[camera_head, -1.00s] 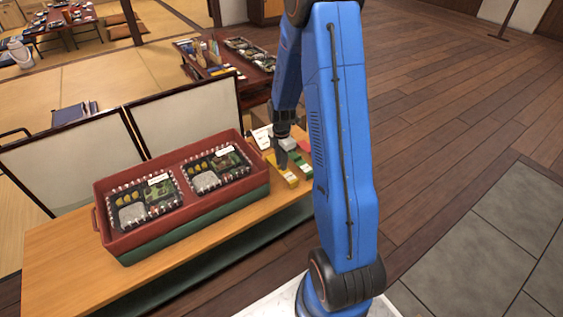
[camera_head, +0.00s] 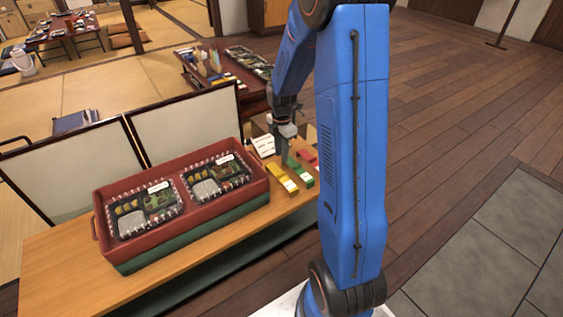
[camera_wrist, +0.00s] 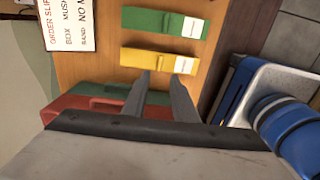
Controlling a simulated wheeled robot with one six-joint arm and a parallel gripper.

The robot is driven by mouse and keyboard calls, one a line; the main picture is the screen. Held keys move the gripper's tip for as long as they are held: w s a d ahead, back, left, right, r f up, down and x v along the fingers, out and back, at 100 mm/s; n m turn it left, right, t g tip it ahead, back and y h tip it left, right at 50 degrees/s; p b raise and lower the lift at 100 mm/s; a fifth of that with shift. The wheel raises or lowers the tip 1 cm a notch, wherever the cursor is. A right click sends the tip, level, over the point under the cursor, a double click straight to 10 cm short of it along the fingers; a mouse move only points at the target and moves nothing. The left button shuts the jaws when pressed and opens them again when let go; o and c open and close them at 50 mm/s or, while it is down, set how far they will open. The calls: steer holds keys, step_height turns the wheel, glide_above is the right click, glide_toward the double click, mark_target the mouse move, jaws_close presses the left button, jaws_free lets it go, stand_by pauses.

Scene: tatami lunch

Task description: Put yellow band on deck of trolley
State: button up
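The yellow band (camera_head: 281,179) is a flat strip with a white label, lying on the wooden counter to the right of the red crate. It also shows in the wrist view (camera_wrist: 146,59). My gripper (camera_head: 284,160) is above the counter near the yellow and green bands. In the wrist view its two fingers (camera_wrist: 161,78) are apart with nothing between them, and their tips appear just below the yellow band's edge. Whether they touch the counter is unclear. I cannot make out a trolley deck for certain.
A green band (camera_head: 300,174) and a red band (camera_head: 306,155) lie beside the yellow one. An order slip (camera_wrist: 70,24) stands near them. The red crate (camera_head: 118,253) holds two lunch boxes. Framed screens (camera_head: 185,125) stand behind it. A dark table (camera_head: 250,85) is farther back.

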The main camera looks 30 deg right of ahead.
steer(key=s+a+r+m+t, duration=0.1)
steer(key=s+a+r+m, duration=0.4)
steer(key=r, duration=0.4)
steer(key=s+a+r+m+t, duration=0.1)
steer(key=s+a+r+m, duration=0.25)
steer(key=s+r, duration=0.4)
steer(key=s+a+r+m+t, duration=0.1)
steer(key=s+a+r+m, duration=0.1)
steer(key=s, duration=0.4)
steer(key=s+a+r+m+t, duration=0.1)
steer(key=s+a+r+m, duration=0.1)
steer(key=s+m, duration=0.2)
steer(key=s+a+r+m, duration=0.2)
steer(key=s+a+m, duration=0.1)
steer(key=s, duration=0.4)
steer(key=shift+s+r+m+t, duration=0.15)
steer(key=shift+s+m+t, duration=0.2)
steer(key=shift+m+t, duration=0.1)
steer(key=shift+w+a, duration=0.1)
